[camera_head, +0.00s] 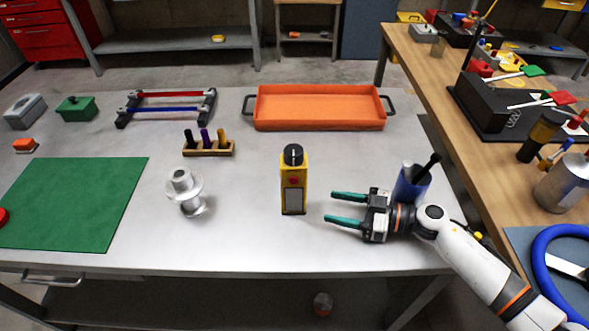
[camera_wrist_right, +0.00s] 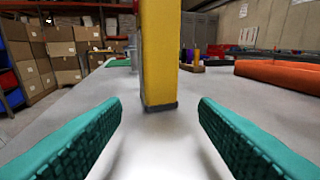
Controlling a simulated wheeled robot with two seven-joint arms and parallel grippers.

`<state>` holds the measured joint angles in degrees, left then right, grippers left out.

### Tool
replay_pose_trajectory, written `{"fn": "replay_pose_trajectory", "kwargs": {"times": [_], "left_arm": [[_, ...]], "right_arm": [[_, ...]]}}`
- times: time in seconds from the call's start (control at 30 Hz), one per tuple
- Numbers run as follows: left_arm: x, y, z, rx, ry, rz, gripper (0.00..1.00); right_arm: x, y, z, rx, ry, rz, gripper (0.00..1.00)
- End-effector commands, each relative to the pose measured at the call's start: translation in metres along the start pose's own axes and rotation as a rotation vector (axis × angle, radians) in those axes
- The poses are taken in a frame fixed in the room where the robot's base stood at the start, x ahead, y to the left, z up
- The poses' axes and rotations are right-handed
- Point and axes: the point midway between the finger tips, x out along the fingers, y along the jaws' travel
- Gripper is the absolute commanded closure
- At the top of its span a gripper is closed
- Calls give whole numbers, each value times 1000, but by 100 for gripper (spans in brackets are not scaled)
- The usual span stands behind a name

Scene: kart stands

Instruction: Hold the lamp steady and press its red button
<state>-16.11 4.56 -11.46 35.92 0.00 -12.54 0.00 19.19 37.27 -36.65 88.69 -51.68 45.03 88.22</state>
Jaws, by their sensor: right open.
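The lamp (camera_head: 293,180) is a yellow upright box with a black knob on top, a red button (camera_head: 293,181) on its front and a grey panel below. It stands on the grey table. My right gripper (camera_head: 332,208) is open and empty, to the right of the lamp, with its teal fingers pointing at it. In the right wrist view the lamp's yellow body (camera_wrist_right: 159,55) stands upright ahead, between and beyond the open fingers (camera_wrist_right: 160,115). The fingers do not touch it. My left gripper is not in view.
A blue cup (camera_head: 411,185) with a dark handle stands close behind my right gripper. A silver spool-like part (camera_head: 184,190) stands left of the lamp. A wooden block with pegs (camera_head: 208,149) and an orange tray (camera_head: 319,124) lie farther back. The table in front of the lamp is clear.

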Motion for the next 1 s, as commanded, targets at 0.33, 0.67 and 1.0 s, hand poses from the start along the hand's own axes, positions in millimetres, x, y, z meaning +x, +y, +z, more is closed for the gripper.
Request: {"fn": "replay_pose_trajectory", "kwargs": {"times": [0.33,0.67,1.0], "left_arm": [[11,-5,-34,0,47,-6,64],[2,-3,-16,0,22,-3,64],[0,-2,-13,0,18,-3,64]], "right_arm": [[44,0,-1,-1,-4,2,45],[86,0,3,0,-3,0,45],[98,0,1,-1,-1,-1,45]]}}
